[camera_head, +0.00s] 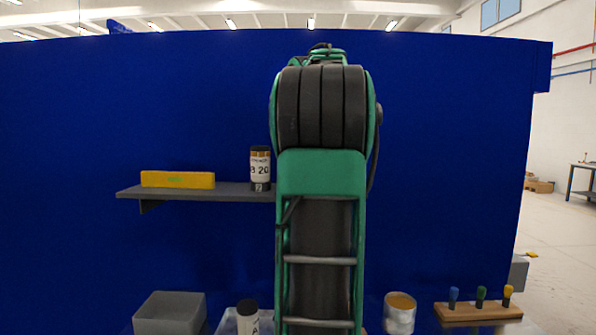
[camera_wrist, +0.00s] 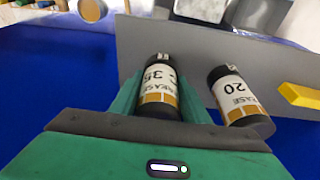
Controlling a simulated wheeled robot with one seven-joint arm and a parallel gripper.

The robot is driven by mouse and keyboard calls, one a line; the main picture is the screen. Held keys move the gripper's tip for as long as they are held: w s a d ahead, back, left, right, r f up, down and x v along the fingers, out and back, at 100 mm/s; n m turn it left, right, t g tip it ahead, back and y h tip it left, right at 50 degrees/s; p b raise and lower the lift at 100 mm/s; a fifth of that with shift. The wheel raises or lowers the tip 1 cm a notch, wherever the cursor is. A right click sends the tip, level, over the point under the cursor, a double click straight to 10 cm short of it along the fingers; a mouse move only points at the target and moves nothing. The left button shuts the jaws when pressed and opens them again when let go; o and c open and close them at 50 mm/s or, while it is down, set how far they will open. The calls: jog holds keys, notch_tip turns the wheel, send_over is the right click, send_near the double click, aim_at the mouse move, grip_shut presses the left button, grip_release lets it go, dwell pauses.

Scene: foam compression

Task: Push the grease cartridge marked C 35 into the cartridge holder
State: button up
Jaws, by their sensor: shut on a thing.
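The grease cartridge marked C 35 (camera_wrist: 158,87) has a black cap, a white label and an orange-brown band. In the wrist view it sits between the green fingers of my gripper (camera_wrist: 162,80), which is shut on it. It is in front of the grey shelf (camera_wrist: 145,45); I cannot tell whether it touches it. In the head view my arm hides both the gripper and this cartridge. I cannot make out the cartridge holder for certain in either view.
A second cartridge marked 20 (camera_head: 260,168) stands on the shelf (camera_head: 228,191), close beside my gripper in the wrist view (camera_wrist: 240,97). A yellow block (camera_head: 178,180) lies further left. Below are a grey bin (camera_head: 170,314), another black-capped cartridge (camera_head: 248,318), a tin (camera_head: 399,315) and a wooden tool rack (camera_head: 470,313).

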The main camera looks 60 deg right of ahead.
jog(key=shift+r, duration=0.15)
jog(key=shift+d+r, duration=0.15)
jog(key=shift+r, duration=0.15)
jog(key=shift+w+r, duration=0.15)
jog(key=shift+r, duration=0.65)
jog(key=shift+w+r, duration=0.1)
jog(key=shift+r, duration=1.35)
jog(key=shift+s+f, duration=0.1)
